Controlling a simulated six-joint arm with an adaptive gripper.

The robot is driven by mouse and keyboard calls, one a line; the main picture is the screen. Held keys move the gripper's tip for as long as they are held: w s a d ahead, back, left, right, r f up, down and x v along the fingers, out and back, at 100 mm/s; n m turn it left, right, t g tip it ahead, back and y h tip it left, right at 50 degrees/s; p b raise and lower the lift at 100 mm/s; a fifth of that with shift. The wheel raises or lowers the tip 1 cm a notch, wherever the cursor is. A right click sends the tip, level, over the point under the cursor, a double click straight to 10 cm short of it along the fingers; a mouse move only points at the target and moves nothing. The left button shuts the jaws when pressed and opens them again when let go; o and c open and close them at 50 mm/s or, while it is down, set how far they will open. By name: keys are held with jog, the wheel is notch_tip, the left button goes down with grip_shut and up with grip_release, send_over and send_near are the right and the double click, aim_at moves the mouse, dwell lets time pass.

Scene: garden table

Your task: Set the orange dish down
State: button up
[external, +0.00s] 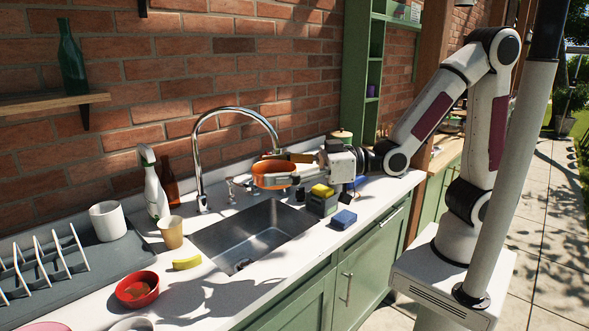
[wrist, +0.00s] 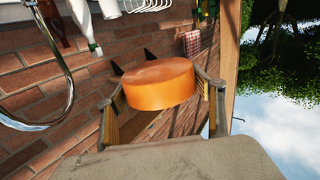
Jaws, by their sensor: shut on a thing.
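The orange dish (external: 274,176) is in my gripper (external: 286,172) in the external view, held up over the back right part of the sink. My gripper is shut on it. In the wrist view the orange dish (wrist: 154,84) sits between the two fingers of my gripper (wrist: 160,92). The dish appears raised clear of the counter. Part of its side is hidden by a finger in the external view.
The steel sink (external: 205,238) lies below, with a tall faucet (external: 197,150) behind. A grey caddy with a yellow sponge (external: 322,190) and a blue sponge (external: 343,219) are at right.

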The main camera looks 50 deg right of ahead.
jog(key=w+d+r+m+t+h, duration=0.2)
jog(key=w+d+r, duration=0.2)
jog(key=d+r, duration=0.8)
jog(key=shift+d+r+t+h, duration=0.2)
jog(key=shift+r+t+h, duration=0.1)
jog(key=shift+r, duration=0.15)
jog(key=shift+s+m, duration=0.1)
jog(key=shift+m, duration=0.2)
jog(key=w+d+m+t+h, duration=0.1)
jog(key=w+d+m+h, duration=0.1)
jog(key=d, duration=0.8)
jog(key=w+d+m+t+h, duration=0.1)
jog(key=w+d+m+h, duration=0.2)
jog(key=d, duration=0.8)
jog(key=w+d+m+t+h, duration=0.2)
jog(key=w+d+h, duration=0.4)
jog(key=d, duration=0.5)
jog(key=shift+w+m, duration=0.4)
jog(key=shift+r, duration=0.1)
